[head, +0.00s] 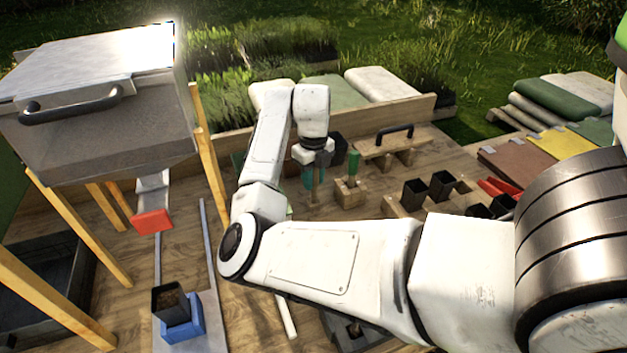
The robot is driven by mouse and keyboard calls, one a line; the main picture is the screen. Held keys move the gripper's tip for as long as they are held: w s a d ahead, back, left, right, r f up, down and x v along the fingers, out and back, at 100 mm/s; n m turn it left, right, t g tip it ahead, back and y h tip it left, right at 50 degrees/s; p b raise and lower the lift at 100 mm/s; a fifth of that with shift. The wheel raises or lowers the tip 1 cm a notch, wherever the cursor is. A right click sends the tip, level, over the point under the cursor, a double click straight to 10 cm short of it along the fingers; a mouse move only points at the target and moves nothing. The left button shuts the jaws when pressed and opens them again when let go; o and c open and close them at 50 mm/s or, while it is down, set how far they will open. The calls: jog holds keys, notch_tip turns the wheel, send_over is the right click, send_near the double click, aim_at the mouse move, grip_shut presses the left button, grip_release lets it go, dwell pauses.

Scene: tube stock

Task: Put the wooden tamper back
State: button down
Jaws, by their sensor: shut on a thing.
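My gripper (316,172) points down over the far middle of the wooden bench. It is shut on a slim upright brownish piece (316,192), which I take to be the wooden tamper. The piece is small in the picture and partly hidden by the fingers, and I cannot tell whether its lower end touches the bench. Just right of it, a wooden block (350,194) holds an upright green-handled tool (354,163).
A board with a black handle (395,134) stands behind on the right. Black pots (441,184) sit in a wooden rack to the right. A metal hopper (100,125) on wooden legs is at left. A soil-filled pot (170,301) sits in a blue holder (184,328) at front left.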

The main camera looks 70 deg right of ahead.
jog(key=shift+f, duration=0.95)
jog(key=shift+f, duration=0.1)
jog(key=c, duration=0.9)
grip_release()
jog(key=shift+o, duration=0.2)
notch_tip(320, 180, up, 12)
jog(key=shift+r+b, duration=0.15)
jog(key=shift+b, duration=0.75)
